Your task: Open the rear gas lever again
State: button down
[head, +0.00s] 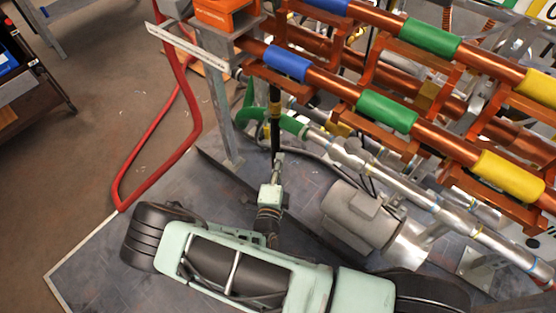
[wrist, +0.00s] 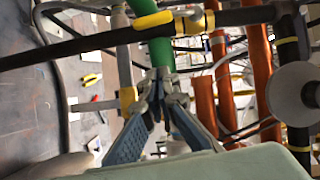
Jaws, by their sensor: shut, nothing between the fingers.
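A short yellow lever handle (wrist: 153,19) shows in the wrist view, lying roughly along a black pipe (wrist: 80,44). I take it for the gas lever, but cannot be sure it is the rear one. My gripper (wrist: 160,78) is shut and empty, its fingertips below the lever in the picture and apart from it, in front of a green pipe (wrist: 162,52). In the head view my gripper (head: 278,158) is small, at the lower end of a black upright pipe (head: 275,120). No lever is clearly made out there.
Copper pipes with blue, green (head: 387,110) and yellow sleeves cross the upper right. A grey motor (head: 360,215) stands right of my arm. A red hose (head: 150,175) loops at the left. A yellow fitting (wrist: 128,98) sits on a grey pipe beside my fingers.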

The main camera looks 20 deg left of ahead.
aim_at(267, 126)
jog(key=w+a+b, duration=0.2)
jog(key=w+a, duration=0.2)
jog(key=w, duration=0.3)
jog(key=shift+w+a+f+b, duration=0.3)
jog(key=shift+w+a+f, duration=0.05)
